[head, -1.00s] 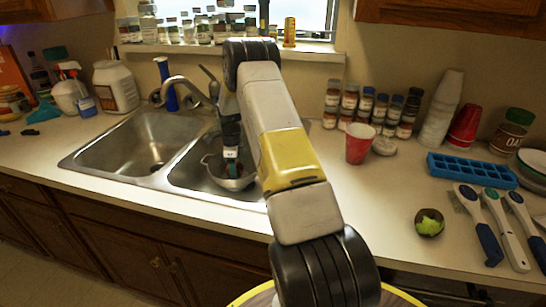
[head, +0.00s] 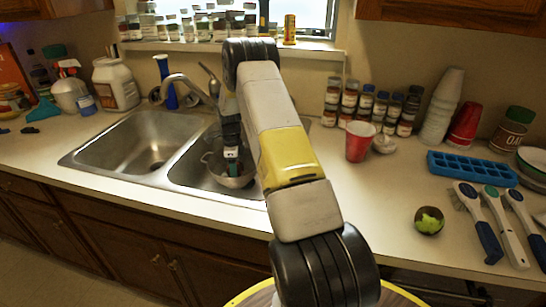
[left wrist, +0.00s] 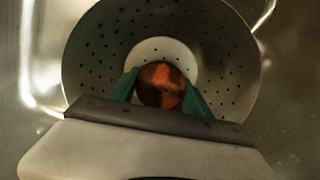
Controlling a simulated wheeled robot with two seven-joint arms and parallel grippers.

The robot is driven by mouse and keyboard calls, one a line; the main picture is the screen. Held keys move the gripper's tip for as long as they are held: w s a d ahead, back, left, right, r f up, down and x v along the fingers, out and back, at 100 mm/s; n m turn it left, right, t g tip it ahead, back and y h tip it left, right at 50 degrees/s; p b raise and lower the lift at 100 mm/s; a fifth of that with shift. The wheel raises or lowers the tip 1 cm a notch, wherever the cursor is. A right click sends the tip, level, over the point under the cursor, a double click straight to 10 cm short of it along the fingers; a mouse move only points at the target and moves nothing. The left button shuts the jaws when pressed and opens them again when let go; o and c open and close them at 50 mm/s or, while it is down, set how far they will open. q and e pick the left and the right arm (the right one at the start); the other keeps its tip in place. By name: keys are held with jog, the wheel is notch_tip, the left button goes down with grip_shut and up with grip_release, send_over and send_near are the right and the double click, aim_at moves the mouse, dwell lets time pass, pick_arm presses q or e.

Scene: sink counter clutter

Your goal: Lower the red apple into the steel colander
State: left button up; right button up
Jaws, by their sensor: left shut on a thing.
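The steel colander (head: 240,178) sits in the right sink basin; in the left wrist view its perforated wall (left wrist: 225,50) fills the upper middle. The red apple (left wrist: 160,86) shows in the left wrist view between the green fingertips of my left gripper (left wrist: 160,90), in front of the colander's pale round bottom. My left gripper (head: 232,165) points down into the colander in the head view and is shut on the apple. The apple is hidden in the head view. I cannot tell whether it touches the colander bottom. My right gripper is not in view.
The faucet (head: 185,85) stands behind the sink, close to my left arm. The left basin (head: 140,140) is empty.

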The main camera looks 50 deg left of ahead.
pick_arm(q)
jog(key=o, duration=1.6)
notch_tip(320, 180, up, 8)
jog(key=shift+f, duration=0.1)
